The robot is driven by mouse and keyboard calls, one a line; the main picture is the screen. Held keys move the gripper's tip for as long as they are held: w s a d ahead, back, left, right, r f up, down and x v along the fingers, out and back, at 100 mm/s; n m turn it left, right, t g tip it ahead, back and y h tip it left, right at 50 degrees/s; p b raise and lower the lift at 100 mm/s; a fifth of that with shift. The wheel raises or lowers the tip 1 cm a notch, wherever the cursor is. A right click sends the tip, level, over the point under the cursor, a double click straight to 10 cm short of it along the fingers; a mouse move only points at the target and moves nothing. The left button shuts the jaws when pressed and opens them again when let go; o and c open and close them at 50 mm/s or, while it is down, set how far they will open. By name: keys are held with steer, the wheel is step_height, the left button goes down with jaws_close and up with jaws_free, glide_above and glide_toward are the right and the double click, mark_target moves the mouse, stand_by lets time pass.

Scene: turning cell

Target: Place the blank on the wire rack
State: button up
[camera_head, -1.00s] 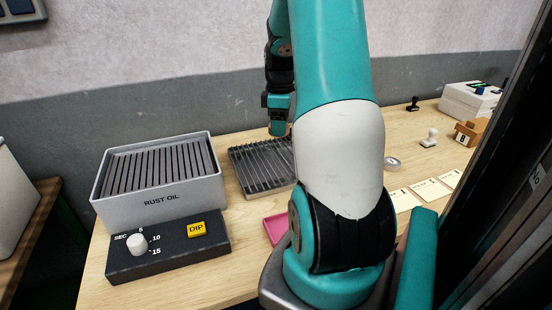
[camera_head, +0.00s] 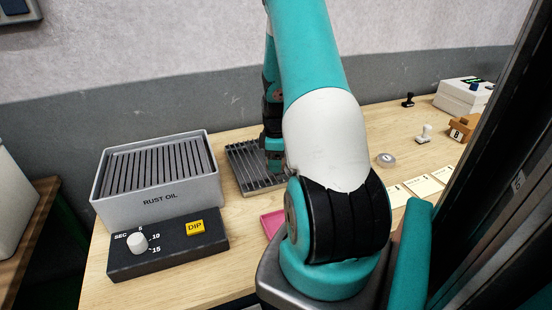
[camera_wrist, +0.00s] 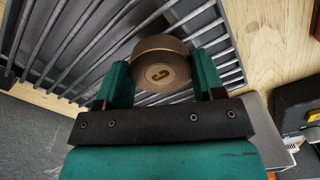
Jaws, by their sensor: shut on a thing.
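The blank is a round brown metal disc (camera_wrist: 160,68) with a mark like a G on its face. In the wrist view my gripper (camera_wrist: 162,82) is shut on it, one teal finger on each side. The wire rack (camera_head: 243,170) is a grey tray of parallel bars. In the wrist view its bars (camera_wrist: 60,45) lie behind the blank; I cannot tell whether the blank touches them. In the head view my gripper (camera_head: 274,165) is over the rack's right part, and my arm hides the blank.
A grey RUST OIL tank (camera_head: 160,201) with a slatted top stands left of the rack, behind a black control box (camera_head: 170,255) with a yellow DIP button. A pink tray (camera_head: 271,222) lies in front of the rack. Stamps and cards are at the right.

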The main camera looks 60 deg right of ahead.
steer(key=shift+f, duration=0.15)
steer(key=o, duration=1.1)
step_height(320, 180, up, 12)
steer(key=b, duration=0.2)
steer(key=w+a+r, duration=0.2)
steer(key=w+a, duration=0.1)
steer(key=a, duration=0.4)
steer(key=w+a+r, duration=0.2)
steer(key=w+a, duration=0.1)
steer(key=a, duration=0.4)
steer(key=a+r+n+t+y, duration=0.1)
steer(key=a+r, duration=0.1)
steer(key=a, duration=0.6)
steer(key=a+r+n+y, duration=0.1)
steer(key=a+r, duration=0.1)
steer(key=a, duration=0.6)
steer(key=s+a+r+g+y, duration=0.1)
steer(key=s+a+r+y, duration=0.1)
steer(key=s+a, duration=1.3)
steer(key=shift+a, duration=1.05)
